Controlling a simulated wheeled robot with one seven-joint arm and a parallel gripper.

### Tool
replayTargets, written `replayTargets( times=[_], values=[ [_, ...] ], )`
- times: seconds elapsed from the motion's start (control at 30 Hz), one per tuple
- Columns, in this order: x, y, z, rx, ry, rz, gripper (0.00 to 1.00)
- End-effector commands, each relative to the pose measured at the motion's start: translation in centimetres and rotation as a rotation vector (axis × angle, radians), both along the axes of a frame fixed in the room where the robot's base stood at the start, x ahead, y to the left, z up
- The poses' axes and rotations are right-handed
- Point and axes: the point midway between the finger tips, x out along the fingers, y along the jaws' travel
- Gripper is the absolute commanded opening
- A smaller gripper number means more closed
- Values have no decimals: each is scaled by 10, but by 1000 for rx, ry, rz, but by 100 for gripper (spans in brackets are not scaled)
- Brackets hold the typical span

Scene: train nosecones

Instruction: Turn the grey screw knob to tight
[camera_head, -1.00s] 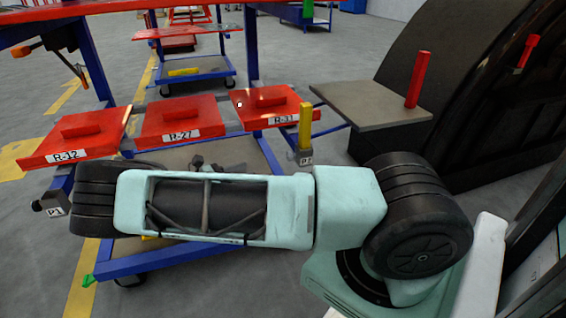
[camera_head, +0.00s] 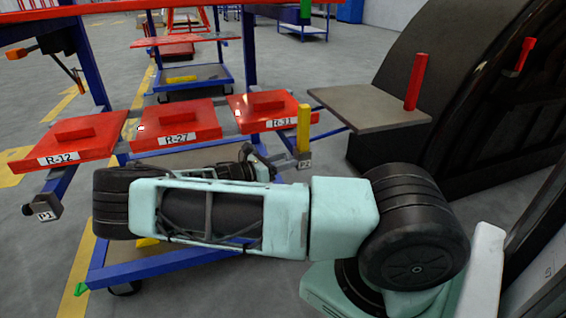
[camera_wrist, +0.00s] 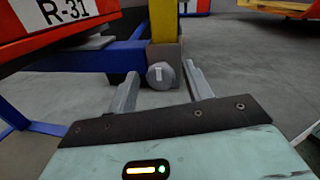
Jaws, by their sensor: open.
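The grey screw knob (camera_wrist: 160,76) shows in the wrist view as a round face with a pale upright mark. It sits at the foot of a yellow post (camera_wrist: 164,22), on a grey block. My gripper (camera_wrist: 161,70) is open, with one finger left and one right of the knob in the picture. I cannot tell whether the fingertips reach around it or stop short. In the head view my gripper (camera_head: 272,160) is beside the grey block labelled P2 (camera_head: 304,160), under the yellow post; the knob face cannot be made out there.
Red plates R-12 (camera_head: 80,142), R-27 (camera_head: 172,130) and R-31 (camera_head: 266,110) lie on a blue-framed cart. R-31 is close at upper left in the wrist view. A grey board (camera_head: 368,106) with a red post is right of the yellow post. Another grey block, P1 (camera_head: 43,207), is at far left.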

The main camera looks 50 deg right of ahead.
Motion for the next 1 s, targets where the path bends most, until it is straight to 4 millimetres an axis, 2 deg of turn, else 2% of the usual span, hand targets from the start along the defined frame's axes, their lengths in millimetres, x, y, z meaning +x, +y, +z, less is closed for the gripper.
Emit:
replayTargets(
  times=[0.13,0.17,0.3,0.33,0.67,1.0],
  values=[
    [0,0,0,0,0,0,50],
    [0,0,0,0,0,0,48],
    [0,0,0,0,0,0,9],
    [0,0,0,0,0,1,7],
    [1,0,0,-16,-27,3,7],
    [2,1,0,-125,-208,4,7]
  ],
)
